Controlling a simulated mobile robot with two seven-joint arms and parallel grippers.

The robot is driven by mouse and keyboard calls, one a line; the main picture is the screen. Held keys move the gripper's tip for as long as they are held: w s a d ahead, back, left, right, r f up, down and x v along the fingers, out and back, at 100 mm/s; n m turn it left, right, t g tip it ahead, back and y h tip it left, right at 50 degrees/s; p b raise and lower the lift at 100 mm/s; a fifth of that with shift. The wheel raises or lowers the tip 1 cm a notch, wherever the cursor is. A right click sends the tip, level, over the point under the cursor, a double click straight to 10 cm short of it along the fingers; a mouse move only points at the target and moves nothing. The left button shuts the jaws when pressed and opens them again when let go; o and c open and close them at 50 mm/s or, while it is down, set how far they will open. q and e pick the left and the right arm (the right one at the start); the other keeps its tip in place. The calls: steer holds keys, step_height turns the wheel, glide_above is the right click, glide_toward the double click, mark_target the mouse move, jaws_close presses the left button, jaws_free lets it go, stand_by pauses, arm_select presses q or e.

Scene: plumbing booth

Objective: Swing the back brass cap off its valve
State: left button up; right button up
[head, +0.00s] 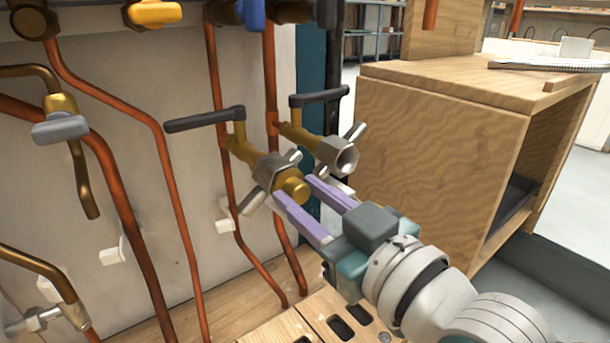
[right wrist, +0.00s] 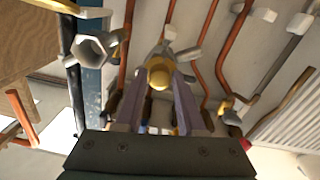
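A brass cap (head: 294,188) closes the end of the nearer valve (head: 268,172), which has a dark lever. In the right wrist view the brass cap (right wrist: 158,74) sits straight ahead between the fingertips. The valve behind it to the right ends in a hollow grey hex nut (head: 341,157) with no brass cap on it; this nut (right wrist: 92,48) also shows in the right wrist view. My right gripper (head: 294,187) is open, its lilac fingers on either side of the brass cap. I cannot tell whether they touch it. My left gripper is not in view.
Copper pipes (head: 218,130) run down the pale wall around the valves. Other valves with a grey handle (head: 60,128) and a yellow handle (head: 154,13) are at the left and top. A wooden cabinet (head: 435,150) stands at the right. A slotted wooden board (head: 310,318) lies below my right arm.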

jaws_close()
stand_by(1.0)
